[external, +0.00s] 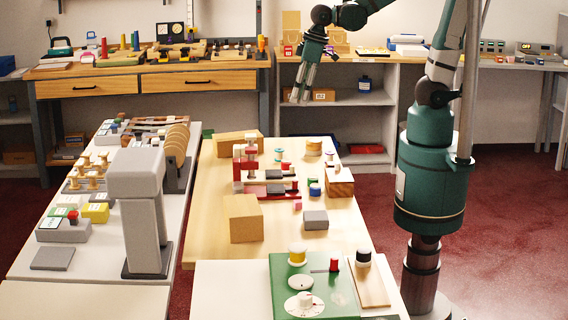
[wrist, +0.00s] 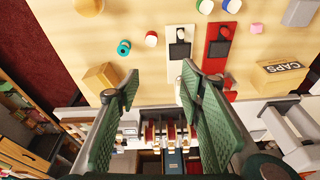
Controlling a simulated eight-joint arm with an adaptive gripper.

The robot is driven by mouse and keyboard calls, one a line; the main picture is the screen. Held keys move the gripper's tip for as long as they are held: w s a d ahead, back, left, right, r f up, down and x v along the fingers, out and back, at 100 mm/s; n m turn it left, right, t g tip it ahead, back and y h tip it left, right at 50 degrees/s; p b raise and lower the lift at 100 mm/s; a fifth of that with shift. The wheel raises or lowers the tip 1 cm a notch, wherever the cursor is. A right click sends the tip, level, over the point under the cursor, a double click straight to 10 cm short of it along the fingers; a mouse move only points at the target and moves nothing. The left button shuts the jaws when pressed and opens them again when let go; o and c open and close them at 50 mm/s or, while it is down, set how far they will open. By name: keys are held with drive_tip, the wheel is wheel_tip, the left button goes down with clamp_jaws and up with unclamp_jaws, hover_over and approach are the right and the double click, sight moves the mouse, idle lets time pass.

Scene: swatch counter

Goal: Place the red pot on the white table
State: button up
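Another small red piece (external: 72,215) sits on a grey block at the left. I cannot tell which thing is the red pot. A white tabletop (external: 230,285) shows at the front, and a long white table (external: 24,262) runs along the left. My gripper (external: 299,97) is raised above the far end of the wooden table, pointing down, apart from all objects. In the wrist view my gripper (wrist: 157,88) has its green fingers spread, with nothing held between them.
The wooden table (external: 208,205) holds a red and white stand (external: 240,170), cardboard blocks (external: 245,218), a grey block (external: 315,220) and several spools. A tall grey post (external: 140,195) stands at the left. A shelf (external: 340,120) is behind. A box marked CAPS (wrist: 282,72) shows in the wrist view.

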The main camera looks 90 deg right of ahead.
drive_tip(key=s+a+r+n+t, duration=0.1)
drive_tip(key=s+a+r+t, duration=0.1)
drive_tip(key=s+r+t, duration=0.2)
drive_tip(key=shift+s+r, duration=1.25)
drive_tip(key=shift+s, duration=0.8)
drive_tip(key=shift+a, duration=0.1)
drive_tip(key=shift+o, duration=0.5)
drive_tip(key=w+d+f+n+g+h+b, duration=0.1)
drive_tip(key=w+f+n, duration=0.3)
drive_tip(key=f, duration=0.4)
drive_tip(key=w+d+f+n+g+h+b, duration=0.1)
drive_tip(key=w+f+n+g, duration=0.3)
drive_tip(key=f, duration=0.4)
drive_tip(key=w+f+n+g+b, duration=0.2)
drive_tip(key=w+f+n, duration=0.3)
drive_tip(key=f+n, duration=0.3)
drive_tip(key=shift+w+d+f+g+h, duration=0.2)
drive_tip(key=shift+d+g+h, duration=0.1)
drive_tip(key=shift+d+h, duration=0.1)
drive_tip(key=shift+f, duration=0.1)
